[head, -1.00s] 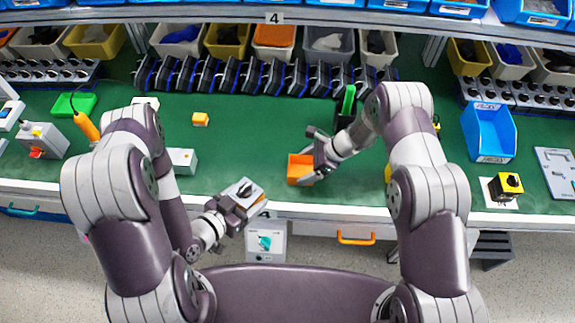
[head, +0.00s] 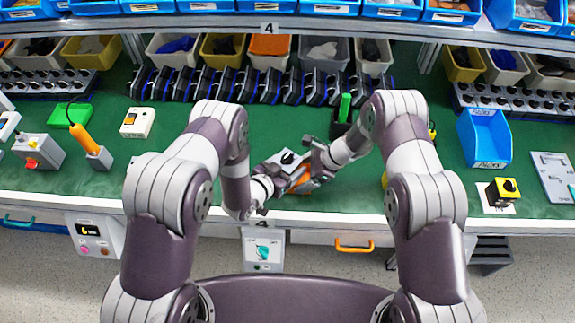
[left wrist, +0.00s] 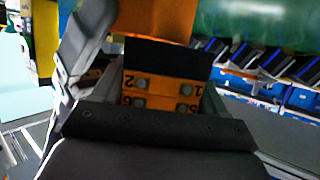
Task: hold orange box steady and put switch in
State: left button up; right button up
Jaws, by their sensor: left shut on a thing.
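The switch (head: 289,158), a grey plate with a black knob, is held by my left gripper (head: 276,174) above the left side of the orange box (head: 303,184). In the left wrist view, the switch's orange underside (left wrist: 160,92) with numbered terminals sits between the left fingers. The orange box (left wrist: 157,20) shows just beyond it, and I cannot tell whether they touch. The box is on the green table near its front edge, mostly covered by the switch and grippers. My right gripper (head: 318,160) is at the box's right side; its fingertips are not clear.
A row of black and blue units (head: 250,85) stands along the back of the green table. A blue bin (head: 484,138) and a yellow switch box (head: 502,191) are at the right. A screwdriver with an orange handle (head: 84,132) stands at the left.

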pick_arm(q)
jog(key=o, duration=1.3)
jog(key=shift+f, duration=0.15)
